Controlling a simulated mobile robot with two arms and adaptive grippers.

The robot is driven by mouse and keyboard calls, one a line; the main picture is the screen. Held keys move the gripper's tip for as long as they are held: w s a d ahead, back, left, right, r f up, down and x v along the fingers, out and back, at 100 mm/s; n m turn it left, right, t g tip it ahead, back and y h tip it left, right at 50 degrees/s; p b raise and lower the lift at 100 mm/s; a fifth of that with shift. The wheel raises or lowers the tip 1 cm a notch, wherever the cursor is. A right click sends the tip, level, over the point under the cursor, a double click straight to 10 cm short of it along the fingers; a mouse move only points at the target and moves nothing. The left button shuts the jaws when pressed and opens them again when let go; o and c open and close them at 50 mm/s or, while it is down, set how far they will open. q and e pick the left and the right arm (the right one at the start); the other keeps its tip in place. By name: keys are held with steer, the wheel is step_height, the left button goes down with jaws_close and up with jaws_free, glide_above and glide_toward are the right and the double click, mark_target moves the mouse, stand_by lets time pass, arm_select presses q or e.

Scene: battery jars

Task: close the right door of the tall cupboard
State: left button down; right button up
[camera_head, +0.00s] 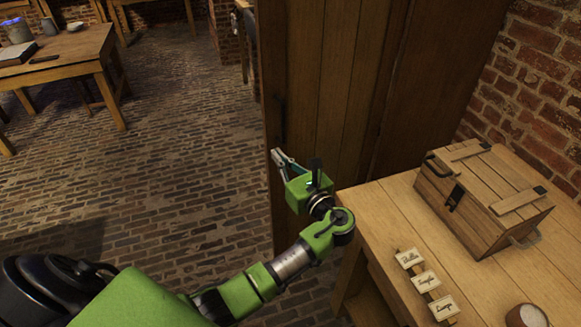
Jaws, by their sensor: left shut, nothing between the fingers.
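A tall wooden door panel (335,75) of the cupboard stands at the upper middle, made of upright planks. A dark handle (281,118) sits near its left edge. A darker wooden part of the cupboard (440,75) shows to the right of the door. My left gripper (277,156) is shut and empty, with its fingertips at the door's left edge, below the handle. I cannot tell whether they touch the door. The cupboard's inside and the door's hinges cannot be made out. My right gripper is not in view.
A wooden table (385,225) at the lower right holds a wooden chest (483,195), several labelled cards (425,282) and a small jar (527,316). My left arm passes close to its left edge. Another table (75,50) stands far left. The brick floor (180,150) between is clear.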

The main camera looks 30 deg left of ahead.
mark_target(268, 144)
arm_select(q)
steer(key=shift+x, duration=1.85)
steer(key=shift+a, duration=0.1)
